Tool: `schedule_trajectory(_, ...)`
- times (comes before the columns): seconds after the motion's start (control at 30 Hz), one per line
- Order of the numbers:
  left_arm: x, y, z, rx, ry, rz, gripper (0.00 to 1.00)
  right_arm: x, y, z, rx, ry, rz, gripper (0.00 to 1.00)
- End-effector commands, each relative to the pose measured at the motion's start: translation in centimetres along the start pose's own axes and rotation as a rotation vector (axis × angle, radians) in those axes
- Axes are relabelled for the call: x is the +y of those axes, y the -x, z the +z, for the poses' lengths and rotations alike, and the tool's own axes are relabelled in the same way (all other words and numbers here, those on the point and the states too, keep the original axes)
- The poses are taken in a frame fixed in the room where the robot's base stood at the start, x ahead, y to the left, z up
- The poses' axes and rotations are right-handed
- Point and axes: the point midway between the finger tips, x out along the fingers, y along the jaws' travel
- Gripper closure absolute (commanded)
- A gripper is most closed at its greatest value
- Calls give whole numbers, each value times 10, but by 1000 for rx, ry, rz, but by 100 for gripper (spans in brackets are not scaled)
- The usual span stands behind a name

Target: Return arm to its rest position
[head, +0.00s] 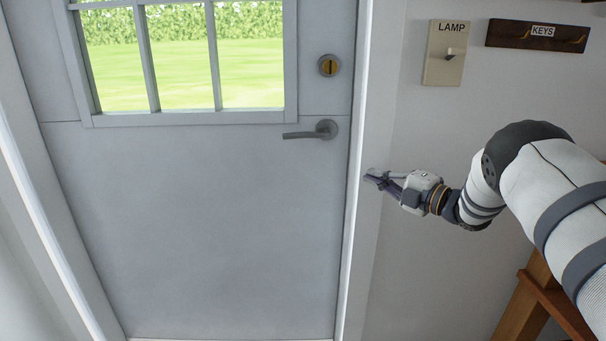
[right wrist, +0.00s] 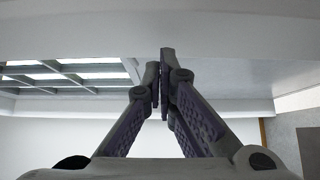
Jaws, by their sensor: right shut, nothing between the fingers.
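My right arm (head: 545,185) reaches in from the right side of the head view. Its gripper (head: 370,178) points left, in front of the white door frame and below the height of the door handle (head: 312,131). In the right wrist view the fingers (right wrist: 161,85) are together with nothing between them. The gripper appears apart from the handle. My left gripper is not in view.
A grey door (head: 200,220) with a window stands shut, with a round lock (head: 328,65) above the handle. A lamp switch (head: 444,54) and a keys rack (head: 537,36) are on the wall. A wooden piece (head: 530,300) stands at the lower right under my arm.

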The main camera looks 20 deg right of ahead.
Motion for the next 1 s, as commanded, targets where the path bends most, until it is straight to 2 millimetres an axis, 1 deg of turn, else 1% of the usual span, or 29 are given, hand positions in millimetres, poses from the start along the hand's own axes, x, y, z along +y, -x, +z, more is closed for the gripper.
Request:
schedule_trajectory(0.03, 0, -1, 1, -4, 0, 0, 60, 0, 6, 5, 0, 1, 1, 100)
schedule_trajectory(0.1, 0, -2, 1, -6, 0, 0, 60, 0, 13, 9, 0, 1, 1, 100)
schedule_trajectory(0.27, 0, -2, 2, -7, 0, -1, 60, 1, 17, 12, 2, 1, 2, 100)
schedule_trajectory(0.33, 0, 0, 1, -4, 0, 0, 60, -7, 17, 9, -12, -34, -10, 100)
schedule_trajectory(0.37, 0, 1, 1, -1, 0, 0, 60, -17, 18, 6, -31, -78, -24, 100)
schedule_trajectory(0.43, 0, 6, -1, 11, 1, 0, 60, -55, 22, -7, -106, -246, -85, 100)
schedule_trajectory(0.47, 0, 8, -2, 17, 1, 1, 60, -78, 28, -16, -153, -341, -122, 100)
schedule_trajectory(0.5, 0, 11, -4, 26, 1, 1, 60, -111, 38, -31, -223, -475, -179, 100)
schedule_trajectory(0.53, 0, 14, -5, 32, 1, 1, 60, -136, 47, -44, -279, -574, -225, 100)
schedule_trajectory(0.57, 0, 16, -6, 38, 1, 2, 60, -160, 59, -58, -337, -668, -272, 100)
schedule_trajectory(0.6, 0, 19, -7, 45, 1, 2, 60, -190, 77, -78, -414, -781, -335, 100)
schedule_trajectory(0.67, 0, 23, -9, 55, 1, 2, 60, -229, 108, -112, -531, -933, -431, 100)
schedule_trajectory(0.7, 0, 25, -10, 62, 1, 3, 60, -252, 132, -135, -611, -1024, -496, 100)
schedule_trajectory(0.77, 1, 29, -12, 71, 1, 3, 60, -280, 171, -172, -735, -1143, -593, 100)
schedule_trajectory(0.8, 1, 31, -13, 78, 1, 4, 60, -294, 199, -197, -820, -1210, -660, 100)
schedule_trajectory(0.87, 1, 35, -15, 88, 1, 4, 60, -310, 243, -235, -953, -1298, -758, 100)
schedule_trajectory(0.9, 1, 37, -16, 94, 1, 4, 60, -316, 274, -260, -1045, -1344, -823, 100)
schedule_trajectory(0.97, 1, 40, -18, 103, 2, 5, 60, -318, 320, -295, -1184, -1397, -916, 100)
schedule_trajectory(1.0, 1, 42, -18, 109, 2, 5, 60, -316, 348, -315, -1273, -1418, -973, 100)
